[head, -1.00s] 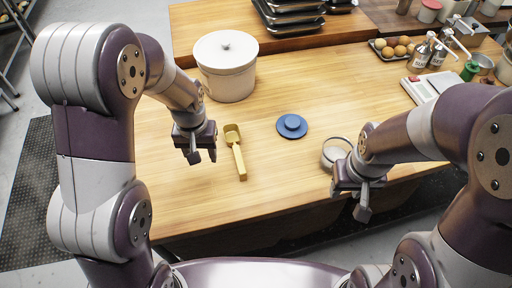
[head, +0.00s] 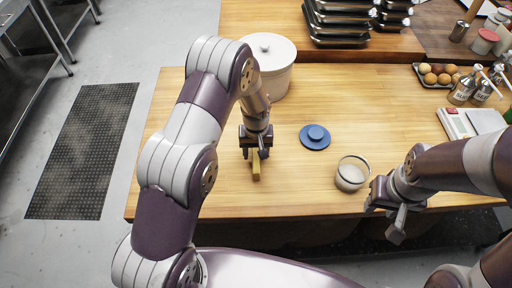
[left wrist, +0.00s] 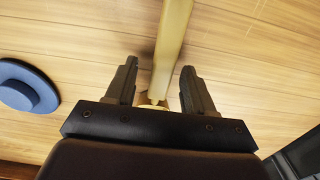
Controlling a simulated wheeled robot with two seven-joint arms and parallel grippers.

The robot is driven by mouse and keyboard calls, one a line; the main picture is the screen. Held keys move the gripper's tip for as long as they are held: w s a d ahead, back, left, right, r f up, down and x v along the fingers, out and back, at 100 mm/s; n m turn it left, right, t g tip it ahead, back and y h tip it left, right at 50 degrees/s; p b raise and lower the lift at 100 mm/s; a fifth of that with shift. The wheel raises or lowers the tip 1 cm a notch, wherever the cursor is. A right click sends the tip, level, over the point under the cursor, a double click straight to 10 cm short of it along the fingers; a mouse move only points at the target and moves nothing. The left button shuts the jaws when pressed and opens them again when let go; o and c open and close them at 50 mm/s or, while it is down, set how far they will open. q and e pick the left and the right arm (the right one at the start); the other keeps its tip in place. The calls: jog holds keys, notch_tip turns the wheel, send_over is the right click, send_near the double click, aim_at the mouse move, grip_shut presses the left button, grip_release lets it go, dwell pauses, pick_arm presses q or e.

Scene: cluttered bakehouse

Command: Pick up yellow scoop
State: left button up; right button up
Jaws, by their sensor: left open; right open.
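The yellow scoop (head: 256,168) lies on the wooden table, and in the head view my left gripper (head: 256,154) covers most of it, so only part of its handle shows. In the left wrist view the scoop's handle (left wrist: 171,45) runs between the two open fingers of my left gripper (left wrist: 158,88), with a gap on each side. My right gripper (head: 386,222) is open and empty at the table's front edge, right of a glass jar.
A blue round lid (head: 315,137) lies right of the scoop; it also shows in the left wrist view (left wrist: 28,86). A glass jar (head: 351,174) stands near the front edge. A white lidded tub (head: 272,72) stands behind my left arm. Eggs, bottles and a scale (head: 458,124) stand at the right.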

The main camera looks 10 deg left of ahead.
pick_arm(q)
jog(key=shift+w+a+f, duration=0.1)
jog(key=shift+a+f, duration=0.05)
jog(key=shift+f, duration=0.4)
jog(key=c, duration=0.3)
jog(key=shift+r, duration=0.1)
jog(key=c, duration=0.5)
grip_shut()
